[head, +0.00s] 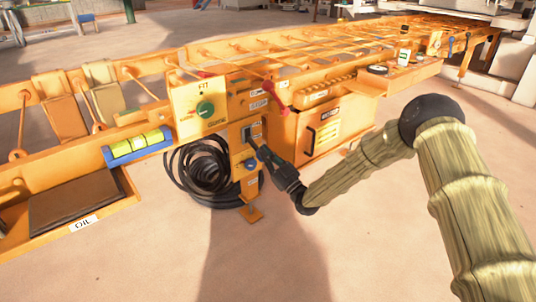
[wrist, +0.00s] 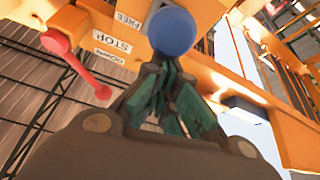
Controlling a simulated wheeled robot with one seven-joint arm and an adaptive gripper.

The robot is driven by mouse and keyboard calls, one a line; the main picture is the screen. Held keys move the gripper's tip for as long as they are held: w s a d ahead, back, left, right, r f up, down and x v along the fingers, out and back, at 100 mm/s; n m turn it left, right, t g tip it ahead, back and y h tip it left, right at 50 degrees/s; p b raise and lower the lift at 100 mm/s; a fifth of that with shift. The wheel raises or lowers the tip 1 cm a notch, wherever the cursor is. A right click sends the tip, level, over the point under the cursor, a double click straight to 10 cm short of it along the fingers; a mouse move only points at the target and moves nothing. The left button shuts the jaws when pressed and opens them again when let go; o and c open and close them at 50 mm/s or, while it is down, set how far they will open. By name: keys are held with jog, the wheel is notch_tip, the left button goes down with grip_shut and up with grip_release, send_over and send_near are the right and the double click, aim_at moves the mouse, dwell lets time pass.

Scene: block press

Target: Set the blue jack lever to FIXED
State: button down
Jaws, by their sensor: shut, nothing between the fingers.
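The blue ball-shaped knob (wrist: 173,32) shows in the wrist view just beyond my fingertips. A FREE label (wrist: 130,20) is beside it on the left. I cannot tell whether the fingers touch the knob, and its lever shaft is hidden. My gripper (wrist: 172,72) is shut and empty, its green-padded fingers together. In the head view my gripper (head: 261,147) is at the orange post below the FIT dial panel. A small blue round part (head: 250,163) shows on that post, just below the fingers. No FIXED label is readable.
A red-knobbed lever (head: 278,97) is close above right of my gripper; it also shows in the wrist view (wrist: 76,65). A green dial (head: 205,109) is on the panel above left. The floor in front is clear.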

jog(key=shift+s+f, duration=0.1)
jog(key=shift+f, duration=0.15)
notch_tip(320, 180, up, 4)
jog(key=p, duration=0.3)
jog(key=p+v, duration=0.2)
jog(key=v, duration=0.8)
jog(key=shift+s+a+f+p, duration=0.2)
jog(key=shift+s+f+p, duration=0.1)
jog(key=shift+p, duration=0.1)
